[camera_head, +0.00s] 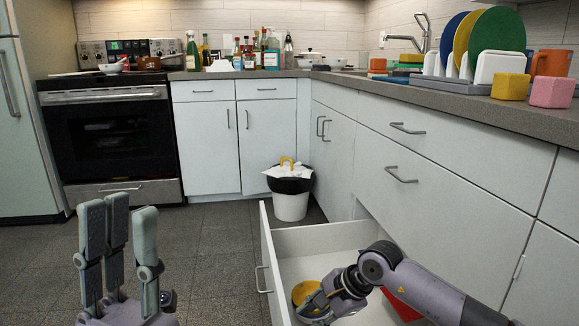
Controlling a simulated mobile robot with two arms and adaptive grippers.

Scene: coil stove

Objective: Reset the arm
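My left gripper (118,245) stands at the bottom left with its grey fingers pointing up. The fingers are straight and spread, with nothing between them, over the floor in front of the stove. My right arm comes in from the bottom right and reaches over the open drawer (330,238). My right gripper (318,308) is low in the drawer, beside or against a round yellow item (304,291). Its fingertips are partly hidden, so its hold on the item is unclear. A red item (402,306) lies in the drawer, partly behind my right arm.
A bin (291,200) stands beyond the drawer. The stove (112,140) is at the left. The floor (218,250) between is clear.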

